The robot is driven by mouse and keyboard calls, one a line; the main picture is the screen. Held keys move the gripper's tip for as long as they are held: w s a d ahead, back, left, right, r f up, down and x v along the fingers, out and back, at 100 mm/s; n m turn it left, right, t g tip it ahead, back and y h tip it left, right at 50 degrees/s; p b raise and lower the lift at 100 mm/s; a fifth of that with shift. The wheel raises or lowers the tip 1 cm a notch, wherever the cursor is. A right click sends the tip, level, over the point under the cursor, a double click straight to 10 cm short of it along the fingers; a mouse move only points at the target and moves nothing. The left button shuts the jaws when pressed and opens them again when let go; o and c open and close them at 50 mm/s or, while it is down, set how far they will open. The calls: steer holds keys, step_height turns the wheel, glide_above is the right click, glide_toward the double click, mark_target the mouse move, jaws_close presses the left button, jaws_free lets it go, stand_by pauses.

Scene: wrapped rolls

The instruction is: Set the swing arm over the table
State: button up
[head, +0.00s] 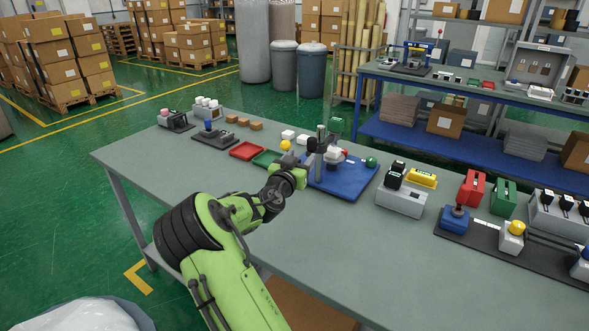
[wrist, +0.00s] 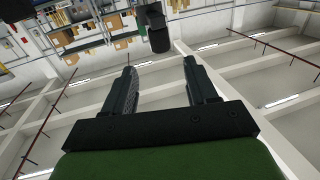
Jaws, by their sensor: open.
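A blue base plate (head: 346,190) sits on the grey workbench and carries a small machine with an upright dark post (head: 320,140). A pale grey rounded part (head: 334,158) stands beside the post; my gripper partly hides this area, and I cannot clearly tell the swing arm from the table there. My gripper (head: 303,158) is at the left side of the machine, close to the post. In the wrist view my gripper (wrist: 160,65) has its fingers apart with nothing between them. A dark blocky part (wrist: 157,30) shows just beyond the fingertips; whether it is the swing arm is unclear.
The grey workbench (head: 150,155) holds a red tray (head: 247,150) and green tray (head: 267,158) to the left, and a grey switch box (head: 401,201) and a dark control panel (head: 480,232) to the right. The bench front is mostly clear. A blue rack (head: 480,135) stands behind.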

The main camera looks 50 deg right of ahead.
steer(key=v, duration=0.4)
steer(key=shift+s+a, duration=0.2)
steer(key=shift+a, duration=0.2)
steer(key=s+a+r+n+y+p, duration=0.1)
steer(key=s+a+n+y+p, duration=0.2)
steer(key=a, duration=0.4)
steer(key=s+a+r+y, duration=0.1)
steer(key=s+a+y, duration=0.2)
steer(key=a+y, duration=0.4)
steer(key=s+a+r+n+y+p, duration=0.1)
steer(key=s+a+n+y+p, duration=0.2)
steer(key=a, duration=0.5)
steer(key=s+a+r+n+y, duration=0.3)
steer(key=s+a+n, duration=0.4)
steer(key=s+a, duration=0.7)
steer(key=shift+s+a+n+g+y+p, duration=0.2)
steer(key=shift+a+n+g+y+p, duration=0.15)
steer(key=shift+n+g+y+p, duration=0.05)
